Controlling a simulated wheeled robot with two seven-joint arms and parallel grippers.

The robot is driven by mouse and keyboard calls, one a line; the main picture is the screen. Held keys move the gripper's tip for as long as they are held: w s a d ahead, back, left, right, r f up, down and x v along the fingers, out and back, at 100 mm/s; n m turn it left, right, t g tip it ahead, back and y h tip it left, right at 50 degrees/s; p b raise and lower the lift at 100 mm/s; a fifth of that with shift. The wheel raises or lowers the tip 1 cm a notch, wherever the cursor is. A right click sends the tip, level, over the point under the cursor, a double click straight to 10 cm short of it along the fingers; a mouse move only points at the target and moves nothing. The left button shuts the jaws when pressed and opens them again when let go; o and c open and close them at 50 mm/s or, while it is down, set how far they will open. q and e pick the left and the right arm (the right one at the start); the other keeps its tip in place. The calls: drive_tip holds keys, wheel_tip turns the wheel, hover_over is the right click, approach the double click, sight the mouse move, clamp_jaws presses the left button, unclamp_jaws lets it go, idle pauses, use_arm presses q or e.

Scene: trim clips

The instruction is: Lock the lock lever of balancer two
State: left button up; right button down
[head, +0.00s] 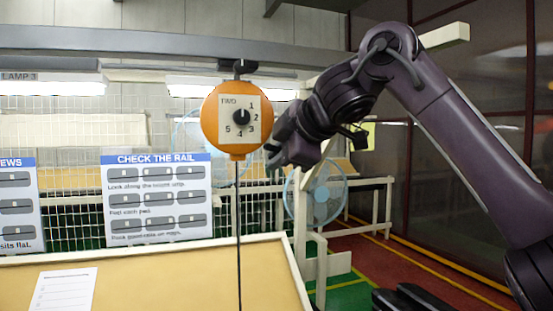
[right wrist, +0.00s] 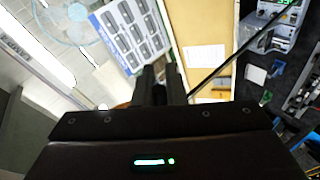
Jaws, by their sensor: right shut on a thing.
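Balancer two (head: 238,120) is an orange round housing with a white plate marked TWO and a black dial knob numbered 1 to 5. It hangs from the overhead rail, and a black cable (head: 239,230) runs straight down from it. My right gripper (head: 272,152) is at the lower right side of the housing, its fingers close together. In the right wrist view the fingers (right wrist: 161,84) are shut, with a sliver of orange beside them. The lock lever is hidden at the fingers, which appear shut on it. My left gripper is not in view.
A grey rail (head: 150,52) crosses above the balancer. A tan board (head: 180,275) with a paper sheet (head: 64,290) is below. A CHECK THE RAIL sign (head: 157,197) hangs on the mesh behind. Pale blue fans (head: 318,193) stand farther back.

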drive_tip(key=shift+r+h, duration=0.15)
drive_tip(key=shift+h, duration=0.15)
idle(0.4)
drive_tip(key=c, duration=1.5)
unclamp_jaws()
drive_tip(key=b+v, duration=0.2)
drive_tip(key=v, duration=0.6)
drive_tip(key=shift+w, duration=0.1)
